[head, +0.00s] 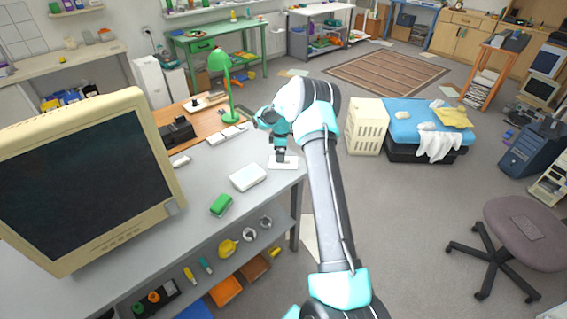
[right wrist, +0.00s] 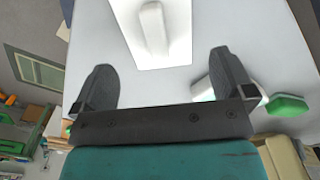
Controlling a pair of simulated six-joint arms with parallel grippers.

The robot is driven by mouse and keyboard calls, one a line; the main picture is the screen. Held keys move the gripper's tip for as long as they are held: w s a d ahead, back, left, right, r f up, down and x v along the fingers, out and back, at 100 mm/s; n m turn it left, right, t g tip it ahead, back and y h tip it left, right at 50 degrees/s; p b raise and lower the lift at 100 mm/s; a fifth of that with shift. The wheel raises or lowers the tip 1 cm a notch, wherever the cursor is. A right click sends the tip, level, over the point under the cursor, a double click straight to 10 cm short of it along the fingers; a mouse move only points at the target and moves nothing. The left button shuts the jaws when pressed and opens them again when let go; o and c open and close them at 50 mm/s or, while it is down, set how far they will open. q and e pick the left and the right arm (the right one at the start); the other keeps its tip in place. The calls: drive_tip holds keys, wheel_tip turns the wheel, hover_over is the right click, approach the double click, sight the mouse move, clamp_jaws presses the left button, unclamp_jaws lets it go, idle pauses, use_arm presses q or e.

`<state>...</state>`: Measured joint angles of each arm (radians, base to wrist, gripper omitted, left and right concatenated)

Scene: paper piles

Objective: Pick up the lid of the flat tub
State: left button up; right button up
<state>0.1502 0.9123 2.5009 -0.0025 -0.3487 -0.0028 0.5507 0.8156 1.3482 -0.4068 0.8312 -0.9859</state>
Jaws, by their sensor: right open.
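A flat white lid (head: 290,165) lies near the right end of the grey table, and it shows at the top of the right wrist view (right wrist: 178,48). A raised white bar handle (right wrist: 152,25) stands on it. Whether the flat tub is under the lid cannot be told. My right gripper (head: 281,158) points down over the lid in the head view and hides part of it. In the right wrist view the right gripper (right wrist: 164,75) has its fingers wide apart with nothing between them, and the handle lies beyond the fingertips. My left gripper is not in view.
A beige monitor (head: 95,180) fills the table's left. A green lamp (head: 228,85) stands behind. The table's right edge is close to the lid.

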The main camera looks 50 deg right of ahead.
drive_tip(key=f, duration=0.5)
drive_tip(key=shift+d, duration=0.2)
drive_tip(key=c, duration=0.7)
drive_tip(key=shift+o, duration=0.2)
drive_tip(key=shift+r, duration=0.2)
wheel_tip(320, 180, up, 10)
drive_tip(key=shift+f, duration=0.15)
idle(0.4)
drive_tip(key=shift+a, duration=0.1)
